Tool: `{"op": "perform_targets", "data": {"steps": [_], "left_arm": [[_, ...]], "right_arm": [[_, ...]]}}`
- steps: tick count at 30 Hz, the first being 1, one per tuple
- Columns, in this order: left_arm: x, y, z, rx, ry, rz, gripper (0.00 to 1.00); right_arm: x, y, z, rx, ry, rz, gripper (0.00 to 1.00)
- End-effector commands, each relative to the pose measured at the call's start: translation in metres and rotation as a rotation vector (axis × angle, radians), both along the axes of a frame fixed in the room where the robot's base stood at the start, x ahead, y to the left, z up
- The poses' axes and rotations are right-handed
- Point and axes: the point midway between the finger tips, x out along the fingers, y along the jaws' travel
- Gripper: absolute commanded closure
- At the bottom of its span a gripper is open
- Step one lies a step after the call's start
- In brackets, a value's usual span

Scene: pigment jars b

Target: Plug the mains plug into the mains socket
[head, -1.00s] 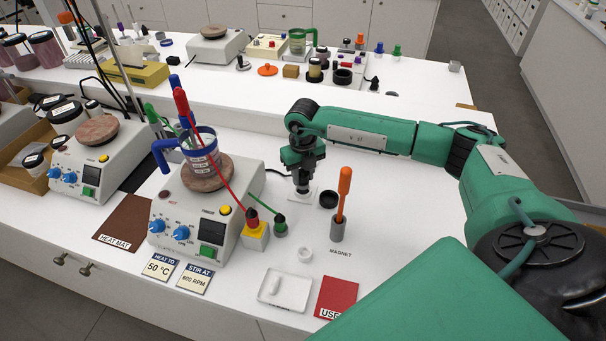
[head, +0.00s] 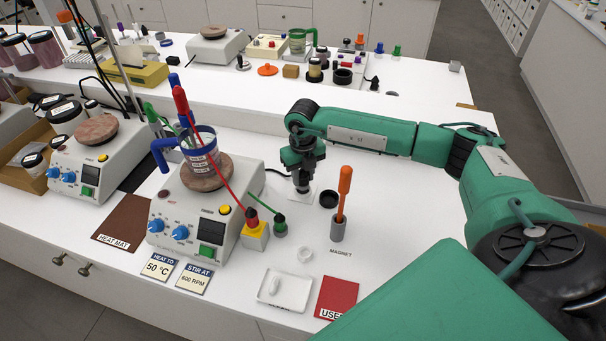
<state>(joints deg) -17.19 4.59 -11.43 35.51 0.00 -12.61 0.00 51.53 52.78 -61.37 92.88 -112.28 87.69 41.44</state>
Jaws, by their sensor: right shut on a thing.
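My right gripper (head: 302,181) points down at the middle of the bench, shut on the black mains plug (head: 302,189). The plug is small and dark and mostly hidden by the fingers. The white mains socket (head: 297,203) lies flat on the bench right under the plug. The plug is at or just above the socket's face; I cannot tell whether its pins are in. A dark cable (head: 278,172) runs from the hotplate stirrer (head: 186,237) towards the gripper. My left gripper is out of view.
A black round cap (head: 328,199) and a grey holder (head: 338,230) with an orange-handled rod stand just right of the socket. The bench under my right forearm is clear.

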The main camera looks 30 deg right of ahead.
Motion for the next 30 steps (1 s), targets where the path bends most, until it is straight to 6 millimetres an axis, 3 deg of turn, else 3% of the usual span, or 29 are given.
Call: {"op": "perform_targets", "data": {"steps": [24,25,28,30], "left_arm": [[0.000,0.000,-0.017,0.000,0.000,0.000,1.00],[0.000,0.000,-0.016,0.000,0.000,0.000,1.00],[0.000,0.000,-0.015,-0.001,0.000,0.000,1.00],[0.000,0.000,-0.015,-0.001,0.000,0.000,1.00]], "right_arm": [[0.000,0.000,-0.022,0.000,0.000,0.000,0.92],[0.000,0.000,-0.021,0.000,0.000,0.000,0.66],[0.000,0.000,-0.021,0.000,0.000,0.000,0.46],[0.000,0.000,-0.021,0.000,0.000,0.000,0.44]]}}
